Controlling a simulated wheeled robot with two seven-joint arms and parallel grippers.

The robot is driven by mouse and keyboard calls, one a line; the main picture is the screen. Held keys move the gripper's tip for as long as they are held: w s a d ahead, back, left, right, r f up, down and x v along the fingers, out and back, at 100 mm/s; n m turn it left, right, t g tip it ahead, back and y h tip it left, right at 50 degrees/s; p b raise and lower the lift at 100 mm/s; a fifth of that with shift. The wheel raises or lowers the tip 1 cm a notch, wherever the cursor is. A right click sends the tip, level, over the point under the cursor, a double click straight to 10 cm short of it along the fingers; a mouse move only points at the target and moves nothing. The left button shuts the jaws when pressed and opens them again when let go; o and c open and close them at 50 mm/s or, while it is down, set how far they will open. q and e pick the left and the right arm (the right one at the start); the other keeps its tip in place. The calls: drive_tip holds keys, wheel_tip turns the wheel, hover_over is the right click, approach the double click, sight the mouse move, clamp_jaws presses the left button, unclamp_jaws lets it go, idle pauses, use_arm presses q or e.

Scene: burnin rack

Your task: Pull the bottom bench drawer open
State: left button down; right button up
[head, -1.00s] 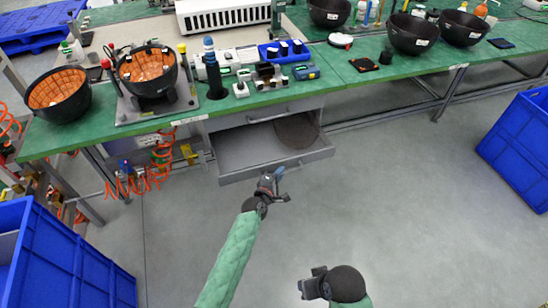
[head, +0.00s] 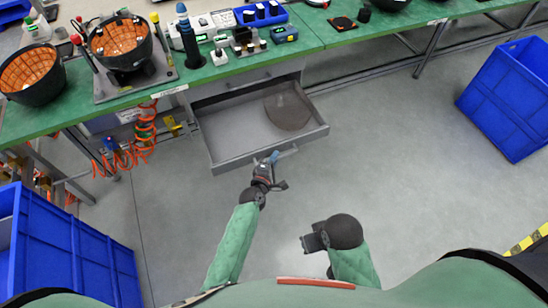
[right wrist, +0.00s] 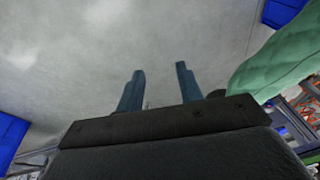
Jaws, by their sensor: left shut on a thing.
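The bottom bench drawer (head: 222,137) is a grey metal tray under the green workbench, pulled well out in the head view. A round brownish disc (head: 288,110) lies in its right part. My left gripper (head: 272,160) is at the middle of the drawer's front edge and is shut on its handle (head: 287,153), which the fingers partly hide. My right gripper (head: 308,242) is over the floor, away from the drawer. In the right wrist view its two fingers (right wrist: 157,90) stand apart with nothing between them.
A closed upper drawer (head: 247,83) sits above the open one. Blue crates stand at the left (head: 65,255) and right (head: 508,98). Orange coiled hoses (head: 125,160) hang left of the drawer. The floor (head: 400,170) in front is clear.

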use_arm(q)
drive_tip(key=c, duration=1.8)
unclamp_jaws()
